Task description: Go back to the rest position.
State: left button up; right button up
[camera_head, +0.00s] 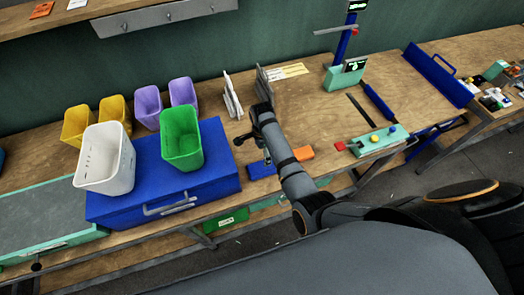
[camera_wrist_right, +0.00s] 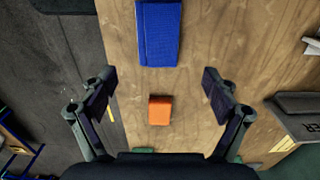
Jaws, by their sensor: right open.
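My right gripper (camera_head: 258,140) is at the end of my right arm, over the wooden table in the head view. In the right wrist view its two fingers (camera_wrist_right: 158,88) are spread wide, with nothing between them. Below it on the table lie a blue block (camera_wrist_right: 158,35) and a small orange block (camera_wrist_right: 159,110). In the head view the blue block (camera_head: 262,170) and the orange block (camera_head: 303,153) show on either side of my forearm, which hides what lies between them. My left gripper is not in view.
A blue case (camera_head: 215,178) bears a white bin (camera_head: 105,160) and a green bin (camera_head: 181,140). Yellow and purple bins (camera_head: 147,105) stand behind it. A press with a blue post (camera_head: 343,45) and a green button panel (camera_head: 378,140) are to the right.

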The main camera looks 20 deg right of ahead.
jog(key=s+d+r+n+t, duration=0.2)
jog(key=s+d+r+n, duration=0.1)
jog(key=s+d+n, duration=0.6)
jog(key=s+r+n+t, duration=0.2)
jog(key=s+r+n, duration=0.6)
jog(key=s+n, duration=0.25)
jog(key=s+d+f+m+g+b, duration=0.2)
jog(key=f+b, duration=0.6)
jog(key=f, duration=2.7)
jog(key=s+d+f+b, duration=0.1)
jog(key=s+f+b, duration=0.4)
jog(key=s+f, duration=1.4)
jog(key=shift+d+f+g+h, duration=0.35)
jog(key=shift+f+g+h, duration=0.05)
jog(key=shift+f, duration=0.25)
